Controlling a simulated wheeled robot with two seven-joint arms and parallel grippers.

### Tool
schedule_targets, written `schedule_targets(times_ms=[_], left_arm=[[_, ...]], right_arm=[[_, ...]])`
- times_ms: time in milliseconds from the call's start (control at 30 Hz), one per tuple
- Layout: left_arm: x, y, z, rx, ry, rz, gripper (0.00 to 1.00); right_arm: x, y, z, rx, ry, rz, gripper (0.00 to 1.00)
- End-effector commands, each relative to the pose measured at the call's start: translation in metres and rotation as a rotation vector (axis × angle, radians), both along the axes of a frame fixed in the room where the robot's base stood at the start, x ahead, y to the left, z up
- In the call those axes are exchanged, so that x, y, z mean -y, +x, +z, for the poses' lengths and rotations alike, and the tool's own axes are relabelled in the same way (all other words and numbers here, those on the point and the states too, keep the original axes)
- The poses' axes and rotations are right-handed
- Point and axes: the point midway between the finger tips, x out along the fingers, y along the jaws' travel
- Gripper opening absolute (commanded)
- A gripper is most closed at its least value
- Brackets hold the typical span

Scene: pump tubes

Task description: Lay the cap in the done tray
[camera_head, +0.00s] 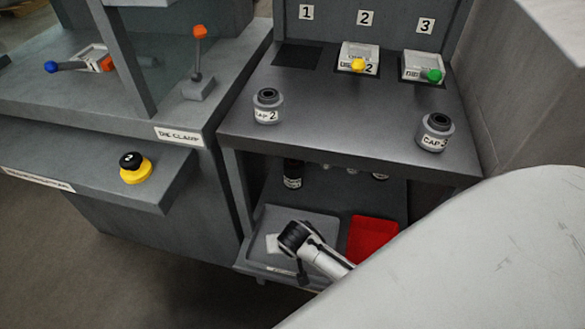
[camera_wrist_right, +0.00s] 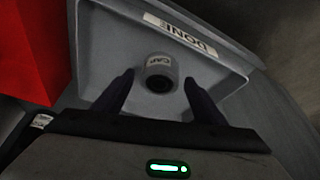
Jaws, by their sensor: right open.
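The done tray (camera_wrist_right: 105,45) is a shallow grey tray with a white DONE label, on the lower shelf in the head view (camera_head: 325,226). A small grey cap (camera_wrist_right: 158,70) with a white CAP label is over the tray floor in the right wrist view and appears to rest on it. My right gripper (camera_wrist_right: 158,82) is open, with one dark finger on each side of the cap and a small gap visible. In the head view my right gripper (camera_head: 292,240) is over the tray and hides the cap. My left gripper is not in view.
A red bin (camera_head: 370,238) stands right beside the tray. Caps labelled 2 (camera_head: 267,106) and 3 (camera_head: 434,133) stand on the upper bench (camera_head: 345,125). A yellow-based button (camera_head: 135,168) is at left.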

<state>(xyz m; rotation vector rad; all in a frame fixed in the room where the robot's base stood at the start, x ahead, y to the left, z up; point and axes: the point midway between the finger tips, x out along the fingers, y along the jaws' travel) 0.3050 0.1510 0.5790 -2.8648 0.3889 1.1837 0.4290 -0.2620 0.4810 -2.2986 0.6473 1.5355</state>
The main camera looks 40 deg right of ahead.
Motion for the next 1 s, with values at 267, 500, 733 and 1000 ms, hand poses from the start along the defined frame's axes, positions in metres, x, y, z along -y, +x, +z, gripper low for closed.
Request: schedule_targets(times_ms=[267, 500, 733, 1000], left_arm=[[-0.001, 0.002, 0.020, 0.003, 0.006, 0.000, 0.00], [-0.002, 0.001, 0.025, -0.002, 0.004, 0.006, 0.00], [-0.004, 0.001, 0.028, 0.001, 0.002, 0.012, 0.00], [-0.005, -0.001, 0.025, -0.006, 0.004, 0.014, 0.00]], right_arm=[[-0.010, -0.015, 0.047, 0.002, 0.002, 0.000, 0.65], [-0.019, -0.031, 0.091, 0.001, 0.001, -0.001, 0.65], [-0.025, -0.040, 0.108, 0.002, 0.001, 0.013, 0.65], [-0.069, -0.089, 0.094, 0.168, 0.043, 0.451, 0.65]])
